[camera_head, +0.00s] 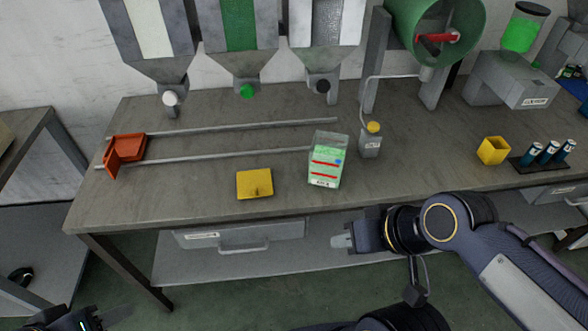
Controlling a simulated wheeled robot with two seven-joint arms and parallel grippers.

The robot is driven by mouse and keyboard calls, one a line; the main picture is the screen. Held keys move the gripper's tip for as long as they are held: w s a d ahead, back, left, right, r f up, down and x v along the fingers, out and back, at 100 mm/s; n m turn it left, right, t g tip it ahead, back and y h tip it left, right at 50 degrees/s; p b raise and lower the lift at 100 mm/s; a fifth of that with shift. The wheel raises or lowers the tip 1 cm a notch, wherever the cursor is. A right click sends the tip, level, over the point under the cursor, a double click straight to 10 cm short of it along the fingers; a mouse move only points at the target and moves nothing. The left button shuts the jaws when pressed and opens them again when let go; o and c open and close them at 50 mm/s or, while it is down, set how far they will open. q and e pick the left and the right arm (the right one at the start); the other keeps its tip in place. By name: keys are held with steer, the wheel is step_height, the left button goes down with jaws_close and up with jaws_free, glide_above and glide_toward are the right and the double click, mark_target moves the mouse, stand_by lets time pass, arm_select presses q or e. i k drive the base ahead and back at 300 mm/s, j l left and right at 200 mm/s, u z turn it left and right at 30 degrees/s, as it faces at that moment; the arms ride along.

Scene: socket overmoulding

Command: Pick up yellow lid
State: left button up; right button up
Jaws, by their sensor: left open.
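The yellow lid (254,184) is a flat, square piece with a small notch or tab at its front side. It lies on the grey workbench (210,180), close to the front edge. My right gripper (343,240) is in front of the bench edge, to the right of the lid and apart from it. I cannot tell whether its fingers are apart, and I see nothing held in it. My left gripper (82,320) shows only partly at the bottom left corner, open and far from the lid.
A clear box with green contents (327,165) stands right of the lid. Two metal rails (230,128) run behind it to an orange part (127,150). Hoppers hang above.

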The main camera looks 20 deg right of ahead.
mark_target(252, 183)
steer(key=i+j+z, duration=0.3)
steer(key=j+z, duration=0.25)
steer(key=j, duration=0.15)
steer(key=i+j+z, duration=0.15)
steer(key=j+z, duration=0.4)
steer(key=j, duration=0.3)
